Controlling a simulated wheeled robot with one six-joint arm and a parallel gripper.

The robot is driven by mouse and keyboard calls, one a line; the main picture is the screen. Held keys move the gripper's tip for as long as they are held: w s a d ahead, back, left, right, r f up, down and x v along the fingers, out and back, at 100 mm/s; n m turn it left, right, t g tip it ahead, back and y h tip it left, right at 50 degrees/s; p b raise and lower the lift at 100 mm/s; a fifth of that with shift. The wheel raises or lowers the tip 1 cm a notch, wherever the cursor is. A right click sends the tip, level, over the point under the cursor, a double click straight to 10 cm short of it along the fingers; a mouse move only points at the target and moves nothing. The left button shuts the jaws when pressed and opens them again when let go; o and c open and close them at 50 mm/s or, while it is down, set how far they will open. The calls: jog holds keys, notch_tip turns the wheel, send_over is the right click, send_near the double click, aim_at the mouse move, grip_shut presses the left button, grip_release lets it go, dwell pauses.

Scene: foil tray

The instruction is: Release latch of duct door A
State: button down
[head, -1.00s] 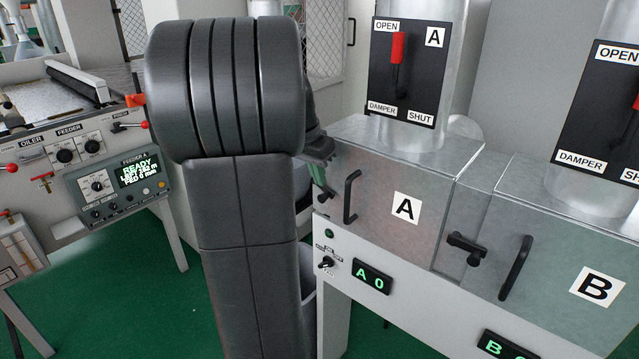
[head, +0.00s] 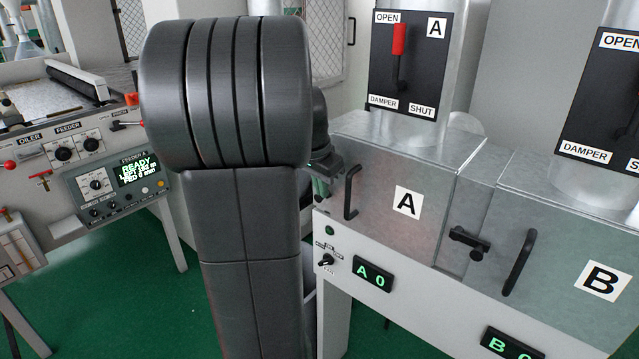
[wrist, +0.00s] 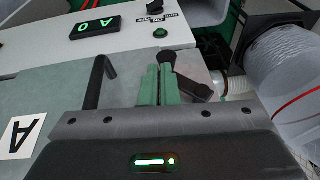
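Duct door A (head: 385,205) is a grey metal panel with a white "A" label and a black bar handle (head: 351,192); it looks shut. The wrist view is turned over and shows the handle (wrist: 98,82) left of my gripper. The dark latch (wrist: 188,80) of door A lies just right of and beyond my fingertips; in the head view my arm hides it. My gripper (wrist: 160,72) has its green fingers side by side with no clear gap, and nothing shows between them. In the head view my gripper (head: 320,188) is at the door's left end, partly hidden.
The damper A lever (head: 399,55) is up at OPEN. A similar latch (head: 468,243) sits beside door B's handle (head: 518,263). The display (head: 373,274) reads "A 0". A grey flexible duct (wrist: 285,75) is at right in the wrist view.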

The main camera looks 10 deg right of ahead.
dwell(0.3)
jog(key=s+d+p+v, duration=0.2)
jog(key=p+v, duration=0.1)
jog(key=v, duration=1)
jog(key=shift+d+r, duration=0.25)
jog(key=shift+d, duration=0.2)
